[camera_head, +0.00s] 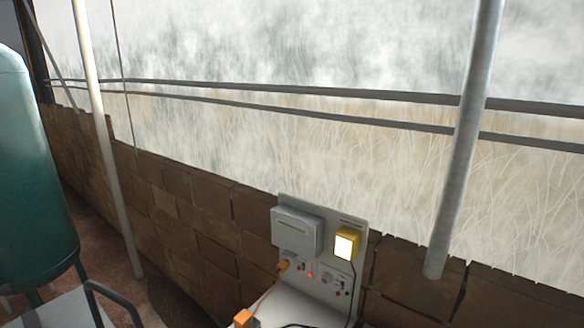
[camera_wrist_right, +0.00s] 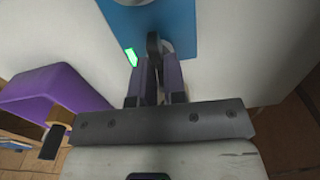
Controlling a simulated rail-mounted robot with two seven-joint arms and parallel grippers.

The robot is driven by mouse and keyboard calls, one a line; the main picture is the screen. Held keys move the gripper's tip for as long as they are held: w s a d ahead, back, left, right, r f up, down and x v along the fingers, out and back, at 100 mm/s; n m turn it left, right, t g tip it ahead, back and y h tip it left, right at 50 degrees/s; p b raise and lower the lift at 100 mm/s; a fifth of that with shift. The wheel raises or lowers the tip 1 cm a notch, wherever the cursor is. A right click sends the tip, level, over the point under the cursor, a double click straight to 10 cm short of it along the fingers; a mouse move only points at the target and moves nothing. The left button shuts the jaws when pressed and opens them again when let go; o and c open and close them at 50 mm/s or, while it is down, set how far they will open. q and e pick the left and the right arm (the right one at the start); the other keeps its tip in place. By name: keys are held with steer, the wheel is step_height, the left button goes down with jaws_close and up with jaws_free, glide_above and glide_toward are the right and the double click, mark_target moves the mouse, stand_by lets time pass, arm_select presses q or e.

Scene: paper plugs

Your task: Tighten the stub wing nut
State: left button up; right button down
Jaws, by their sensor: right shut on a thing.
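In the right wrist view, my right gripper (camera_wrist_right: 158,64) is shut on a dark, rounded upright piece, which looks like the wing nut (camera_wrist_right: 153,43). The piece stands in front of a blue plate (camera_wrist_right: 194,22) on a pale surface. A light round part shows just behind it, and its lower end is hidden between the fingers. I cannot tell how tight it sits. No gripper shows in the head view.
A bright green mark (camera_wrist_right: 131,57) is beside the fingers. A purple open holder (camera_wrist_right: 62,95) stands to the left.

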steer(key=shift+r+m+p, duration=0.1)
steer(key=shift+m+p, duration=0.35)
steer(key=shift+m, duration=0.35)
steer(key=shift+m, duration=0.6)
steer(key=c, duration=1.3)
jaws_free()
steer(key=shift+p, duration=0.35)
